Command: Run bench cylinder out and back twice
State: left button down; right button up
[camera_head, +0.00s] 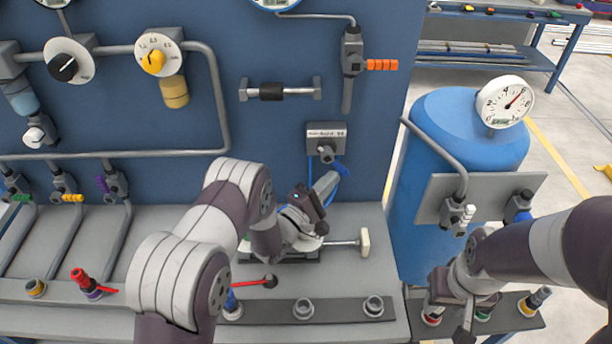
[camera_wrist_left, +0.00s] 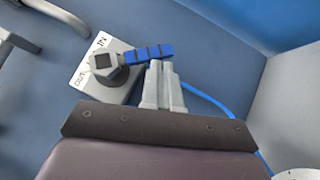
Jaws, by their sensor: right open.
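The bench cylinder (camera_head: 279,257) lies on the bench, partly hidden by my left arm. Its rod (camera_head: 343,243) sticks out to the right and ends in a pale block (camera_head: 365,242). Above it on the blue panel is a valve plate (camera_head: 326,134) with a blue lever (camera_head: 341,168). The wrist view shows the plate (camera_wrist_left: 88,77) marked IN and OUT, with the lever (camera_wrist_left: 150,54) pointing right. My left gripper (camera_wrist_left: 161,66) is shut with its fingertips at the lever; contact cannot be told. My right gripper (camera_head: 452,309) is open at the lower right.
A blue tank (camera_head: 439,119) with a gauge (camera_head: 504,102) stands right of the panel. A dark strip with fittings (camera_head: 303,308) runs along the bench front. Pipes and valves fill the panel's left side.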

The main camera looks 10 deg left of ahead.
pick_arm(q)
jog(key=b+v, duration=0.1)
jog(key=v, duration=0.6)
jog(key=shift+s, duration=0.2)
jog(key=shift+a, duration=0.15)
